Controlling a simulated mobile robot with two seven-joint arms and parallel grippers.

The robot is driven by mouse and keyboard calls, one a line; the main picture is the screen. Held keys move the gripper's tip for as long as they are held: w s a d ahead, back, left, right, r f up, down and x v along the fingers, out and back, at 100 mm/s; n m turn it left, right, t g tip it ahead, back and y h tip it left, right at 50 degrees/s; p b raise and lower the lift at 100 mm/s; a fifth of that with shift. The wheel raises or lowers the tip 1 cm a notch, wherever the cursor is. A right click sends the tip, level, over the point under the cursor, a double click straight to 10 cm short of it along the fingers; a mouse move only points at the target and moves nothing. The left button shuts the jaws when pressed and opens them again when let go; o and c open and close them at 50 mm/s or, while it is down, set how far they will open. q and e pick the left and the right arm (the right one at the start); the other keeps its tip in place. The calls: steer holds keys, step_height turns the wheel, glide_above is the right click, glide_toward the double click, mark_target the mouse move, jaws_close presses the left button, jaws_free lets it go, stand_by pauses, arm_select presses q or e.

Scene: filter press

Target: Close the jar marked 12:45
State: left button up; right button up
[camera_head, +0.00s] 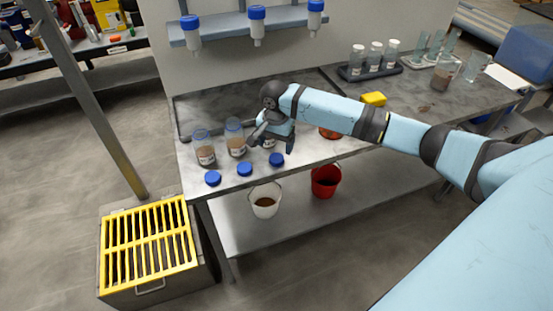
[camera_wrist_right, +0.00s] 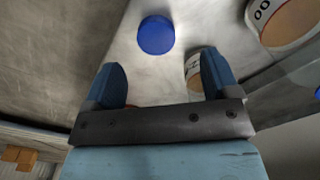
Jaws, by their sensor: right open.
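Three open jars with brown contents stand in a row on the grey bench: a left jar (camera_head: 205,150), a middle jar (camera_head: 235,140) and a right jar (camera_head: 268,144), mostly hidden by my gripper. Their labels are too small to read, so I cannot tell which is 12:45. Three blue lids lie in front of them: left (camera_head: 213,178), middle (camera_head: 245,169) and right (camera_head: 276,160). My right gripper (camera_head: 271,147) is open over the right jar's area. In the right wrist view, a blue lid (camera_wrist_right: 156,35) lies beyond the open fingers, and a labelled jar (camera_wrist_right: 193,66) is partly behind one finger.
Another jar (camera_wrist_right: 290,20) with a partly cut label shows in the wrist view. A white bucket (camera_head: 265,204) and a red bucket (camera_head: 326,183) are below the bench. A yellow block (camera_head: 373,99) and a vial rack (camera_head: 370,72) stand farther right. Blue-capped tubes hang above.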

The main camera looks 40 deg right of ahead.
mark_target(276, 158)
steer(key=shift+s+d+f, duration=0.1)
steer(key=shift+s+f, duration=0.05)
steer(key=shift+f, duration=1.2)
steer(key=shift+s+f, duration=0.1)
steer(key=shift+f, duration=1.2)
steer(key=c, duration=1)
